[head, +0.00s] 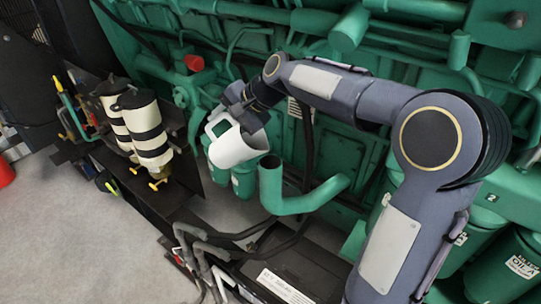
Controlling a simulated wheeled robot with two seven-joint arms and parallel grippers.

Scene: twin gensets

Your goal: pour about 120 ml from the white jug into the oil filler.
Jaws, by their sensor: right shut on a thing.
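The white jug (238,148) is near the middle of the head view, held in the air and tilted. My right gripper (222,116) is shut on it at its handle side, on the upper left. The bent green pipe (295,204), which looks like the oil filler, has an upright end just right of and below the jug. The jug's lower right edge shows close to this pipe's top; I cannot tell whether they touch. The jug's contents and any stream are not visible. My left gripper is not in view.
The green engine (385,62) fills the back, with green filters (513,262) at lower right. Two cream canisters with black bands (149,136) stand at left. A red cap (194,62) is behind. Grey hoses (195,250) lie in front; grey floor (85,235) is clear at lower left.

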